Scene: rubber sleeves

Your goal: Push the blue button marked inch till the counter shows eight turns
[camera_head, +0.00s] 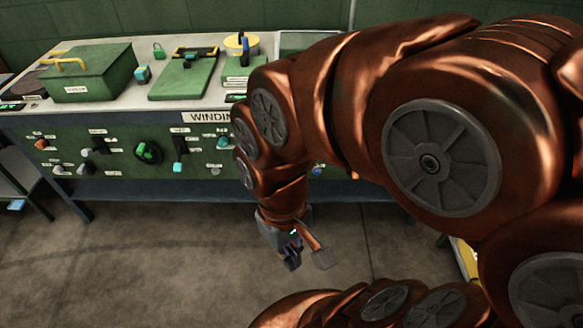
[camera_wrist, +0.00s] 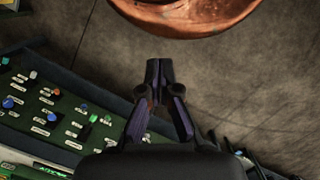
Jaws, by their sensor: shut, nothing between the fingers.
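My gripper (camera_head: 292,262) hangs in front of the green control panel (camera_head: 110,165), above the floor and apart from the panel. In the wrist view the gripper (camera_wrist: 159,72) has its fingertips together with nothing between them. The panel's controls include several blue ones. One blue control (camera_head: 316,170) shows just right of my arm in the head view, and another blue control (camera_wrist: 8,103) shows at the left of the wrist view. The labels are too small to read, so I cannot tell which is marked inch. I cannot make out the counter; my arm hides part of the panel.
The bench top (camera_head: 120,100) carries a green box (camera_head: 92,75) with a yellow handle, a green board (camera_head: 183,80) and a yellow round piece (camera_head: 241,43). The concrete floor (camera_head: 130,260) before the bench is clear.

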